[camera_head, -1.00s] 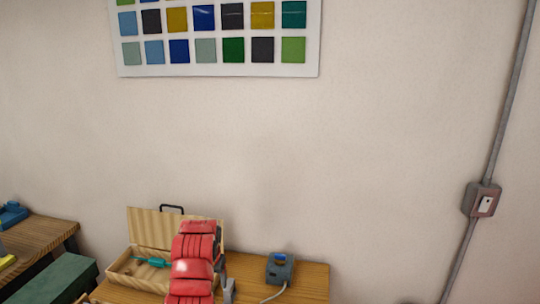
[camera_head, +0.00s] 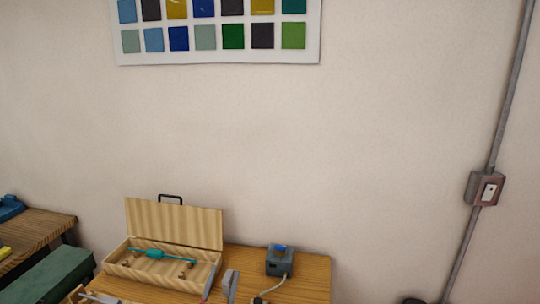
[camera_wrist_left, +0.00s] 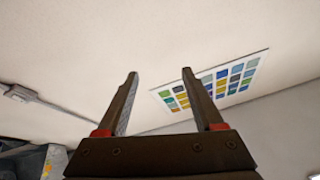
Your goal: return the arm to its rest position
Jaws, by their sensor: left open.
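My left gripper (camera_wrist_left: 160,73) shows in the left wrist view, with its two dark fingers spread apart and nothing between them. It faces the pale wall (camera_wrist_left: 70,45) and the chart of coloured squares (camera_wrist_left: 212,82). In the head view, the red arm no longer covers the workbench (camera_head: 312,272), and I cannot make out the left gripper clearly there. My right gripper is not in view.
On the workbench an open wooden case (camera_head: 172,228) holds a teal-handled tool (camera_head: 155,254). A grey device with a cable (camera_head: 280,262) stands to its right. A green box (camera_head: 48,278) is at the left. A switch box (camera_head: 486,190) is on the right wall.

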